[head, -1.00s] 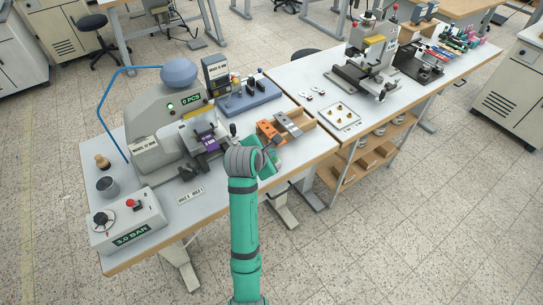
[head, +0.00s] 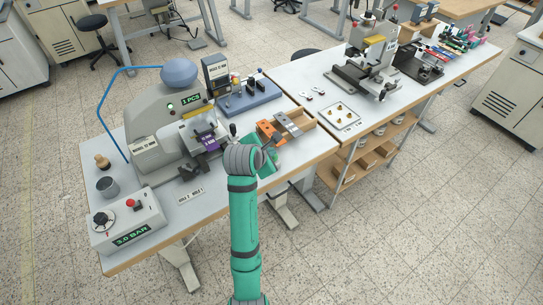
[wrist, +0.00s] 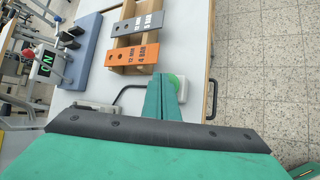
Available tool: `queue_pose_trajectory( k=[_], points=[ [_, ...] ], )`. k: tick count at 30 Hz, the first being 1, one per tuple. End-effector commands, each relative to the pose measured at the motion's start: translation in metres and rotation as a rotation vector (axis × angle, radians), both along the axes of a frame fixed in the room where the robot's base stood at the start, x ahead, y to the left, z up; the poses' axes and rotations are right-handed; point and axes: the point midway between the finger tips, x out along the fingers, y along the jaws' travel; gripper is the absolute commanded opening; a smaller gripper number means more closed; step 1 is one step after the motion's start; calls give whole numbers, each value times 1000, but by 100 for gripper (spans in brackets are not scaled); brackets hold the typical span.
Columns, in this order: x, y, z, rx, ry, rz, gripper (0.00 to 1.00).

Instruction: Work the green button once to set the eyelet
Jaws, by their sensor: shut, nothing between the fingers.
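In the wrist view, the green button (wrist: 176,82) sits on a small white box (wrist: 187,92) on the bench top, partly hidden by my fingers. My gripper (wrist: 162,78) is shut and empty, with its green fingertips right at the button; I cannot tell whether they press it. In the head view, my arm's wrist mostly hides that spot. The eyelet press (head: 160,120) stands to the left, its display (head: 190,99) reading "1 PCS". A pale cover stands in front of its tool area, above a purple part (head: 209,144). The eyelet itself is not distinguishable.
An orange bar (wrist: 137,55) and a grey bar (wrist: 138,23) lie across a wooden tray beyond the button. A pressure box (head: 128,222) marked "3.0 BAR" stands at the bench's front left. Another bench with a second press (head: 372,58) is at right.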

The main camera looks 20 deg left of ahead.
Motion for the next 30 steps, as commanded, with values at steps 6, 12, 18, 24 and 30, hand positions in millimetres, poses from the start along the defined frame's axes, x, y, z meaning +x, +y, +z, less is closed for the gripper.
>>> queue_pose_trajectory(
  k=[6, 12, 18, 24, 30],
  points=[
    [1, -1, 10, 1, -2, -2, 0],
    [0, -1, 10, 1, -2, -2, 0],
    [1, -1, 16, 2, -3, -2, 0],
    [1, -1, 34, 2, -4, -2, 0],
    [1, -1, 51, 1, -4, -1, 0]
  ],
)
